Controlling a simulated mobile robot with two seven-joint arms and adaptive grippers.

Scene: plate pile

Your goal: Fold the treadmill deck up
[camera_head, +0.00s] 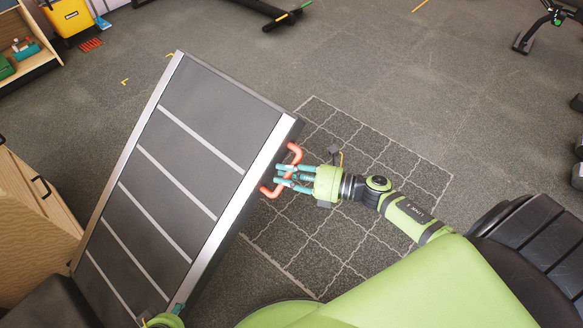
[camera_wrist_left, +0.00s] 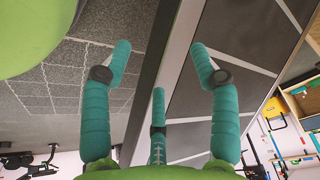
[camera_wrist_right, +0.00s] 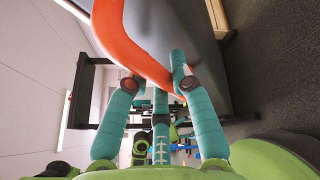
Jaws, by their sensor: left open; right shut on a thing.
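The treadmill deck (camera_head: 180,165) is a dark grey slab with light cross stripes and silver side rails. In the head view it is tilted, its far end raised off the floor. A red-orange handle (camera_head: 292,153) is on its right edge. My right gripper (camera_head: 281,182) is shut on this handle; the red bar (camera_wrist_right: 138,52) passes between its fingers in the right wrist view. My left gripper (camera_wrist_left: 163,65) is open, its fingers spread near the deck's silver side rail (camera_wrist_left: 174,65); in the head view only a bit of it shows at the bottom edge.
A wooden cabinet (camera_head: 35,215) stands close on the left of the deck. A yellow bin (camera_head: 68,15) and a shelf (camera_head: 25,50) are at the back left. A black bar-like stand (camera_head: 262,8) lies at the back.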

